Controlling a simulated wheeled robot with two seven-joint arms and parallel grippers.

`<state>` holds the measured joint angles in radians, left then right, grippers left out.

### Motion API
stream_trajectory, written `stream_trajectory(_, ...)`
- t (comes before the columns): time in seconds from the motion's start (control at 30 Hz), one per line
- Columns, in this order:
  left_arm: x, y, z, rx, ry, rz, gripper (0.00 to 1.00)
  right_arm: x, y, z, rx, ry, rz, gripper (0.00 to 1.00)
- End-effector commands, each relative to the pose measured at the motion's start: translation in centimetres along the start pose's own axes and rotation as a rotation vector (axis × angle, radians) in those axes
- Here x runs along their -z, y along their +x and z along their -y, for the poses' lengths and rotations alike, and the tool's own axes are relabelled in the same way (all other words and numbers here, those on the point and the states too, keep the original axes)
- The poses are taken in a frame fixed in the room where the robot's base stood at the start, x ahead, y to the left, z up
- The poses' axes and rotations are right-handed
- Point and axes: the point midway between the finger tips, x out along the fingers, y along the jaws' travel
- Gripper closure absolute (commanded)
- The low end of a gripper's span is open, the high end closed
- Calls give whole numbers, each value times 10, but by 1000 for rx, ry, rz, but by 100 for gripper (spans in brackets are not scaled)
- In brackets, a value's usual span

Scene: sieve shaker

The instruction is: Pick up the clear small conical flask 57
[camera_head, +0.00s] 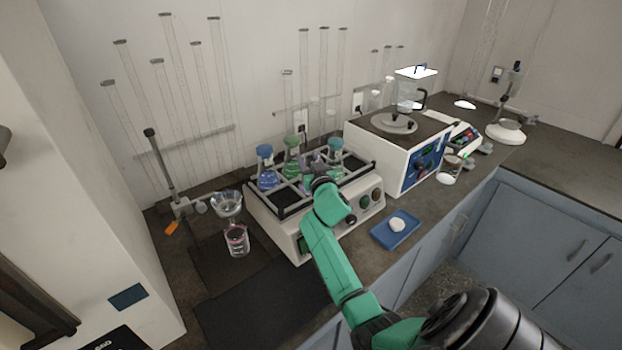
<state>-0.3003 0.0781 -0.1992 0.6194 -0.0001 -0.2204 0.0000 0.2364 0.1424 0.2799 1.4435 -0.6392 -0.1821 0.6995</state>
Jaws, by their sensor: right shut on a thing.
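My right gripper (321,183) reaches over the shaker's flask rack from the front, with my green arm behind it. It is shut on a flask (309,162) of which only a small, pale part shows; the fingers hide most of it. I take it for the clear small conical flask, but no number is legible. Whether its base is clear of the rack cannot be told. A blue flask (267,180) and a green flask (292,165) stand to its left, and another green-topped flask (336,158) to its right. My left gripper is not in view.
The white shaker (290,240) carries the black-railed rack. A glass funnel (227,201) and a beaker with pink liquid (237,241) stand to the left. A blue tray (383,237) lies front right. A white sieve shaker box (395,160) stands behind. The dark front mat (262,305) is clear.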

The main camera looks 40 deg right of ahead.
Motion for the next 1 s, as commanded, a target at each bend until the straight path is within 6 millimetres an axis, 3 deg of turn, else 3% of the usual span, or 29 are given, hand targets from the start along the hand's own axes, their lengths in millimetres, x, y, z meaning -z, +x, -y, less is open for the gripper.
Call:
stream_trajectory(0.27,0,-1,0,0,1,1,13,2,0,0,0,-1,-1,100)
stream_trajectory(0.47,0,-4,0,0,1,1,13,15,0,0,0,-1,-4,100)
stream_trajectory(0.67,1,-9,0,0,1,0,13,40,0,-1,0,-2,-5,100)
stream_trajectory(1.0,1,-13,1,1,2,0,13,98,0,0,1,-2,-6,100)
